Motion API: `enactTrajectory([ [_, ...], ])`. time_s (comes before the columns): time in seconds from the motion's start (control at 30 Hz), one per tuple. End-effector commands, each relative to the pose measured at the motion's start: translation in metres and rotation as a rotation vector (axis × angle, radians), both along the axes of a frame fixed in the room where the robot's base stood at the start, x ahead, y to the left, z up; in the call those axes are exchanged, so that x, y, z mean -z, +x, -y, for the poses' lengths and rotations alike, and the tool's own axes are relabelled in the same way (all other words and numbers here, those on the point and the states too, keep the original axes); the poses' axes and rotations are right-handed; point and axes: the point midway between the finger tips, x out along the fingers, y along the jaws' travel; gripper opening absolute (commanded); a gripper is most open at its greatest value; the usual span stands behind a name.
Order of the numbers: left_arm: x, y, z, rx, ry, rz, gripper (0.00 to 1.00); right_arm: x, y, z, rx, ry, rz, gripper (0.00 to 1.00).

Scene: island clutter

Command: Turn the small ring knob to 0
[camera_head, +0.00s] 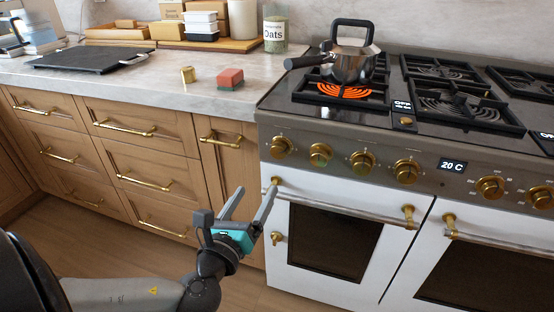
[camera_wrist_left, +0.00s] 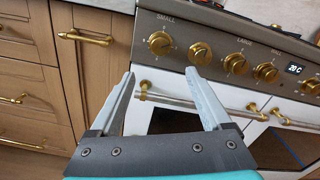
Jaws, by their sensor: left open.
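The leftmost brass knob (camera_head: 281,147) sits on the range's control panel. In the left wrist view, the word SMALL is printed above this knob (camera_wrist_left: 160,43). The knob's exact setting is too small to read. My left gripper (camera_head: 255,188) is open and empty, below and slightly left of the knob, apart from it. In the left wrist view, the gripper fingers (camera_wrist_left: 160,74) spread just below the knob. A burner (camera_head: 344,91) glows orange under a steel kettle (camera_head: 352,66). My right gripper is out of view.
More brass knobs (camera_head: 319,155) line the panel to the right, beside a 20 C display (camera_head: 452,165). An oven handle (camera_head: 340,206) runs below. A red sponge-like block (camera_head: 230,78) and a small brass cylinder (camera_head: 188,75) stand on the counter.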

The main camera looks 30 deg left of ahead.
Motion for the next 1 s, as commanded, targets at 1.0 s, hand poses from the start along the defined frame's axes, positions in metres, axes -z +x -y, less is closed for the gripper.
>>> enactTrajectory([
  [1.0,0.001,0.128,-0.031,-0.002,-0.004,0.002,0.81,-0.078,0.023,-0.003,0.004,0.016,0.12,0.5],
])
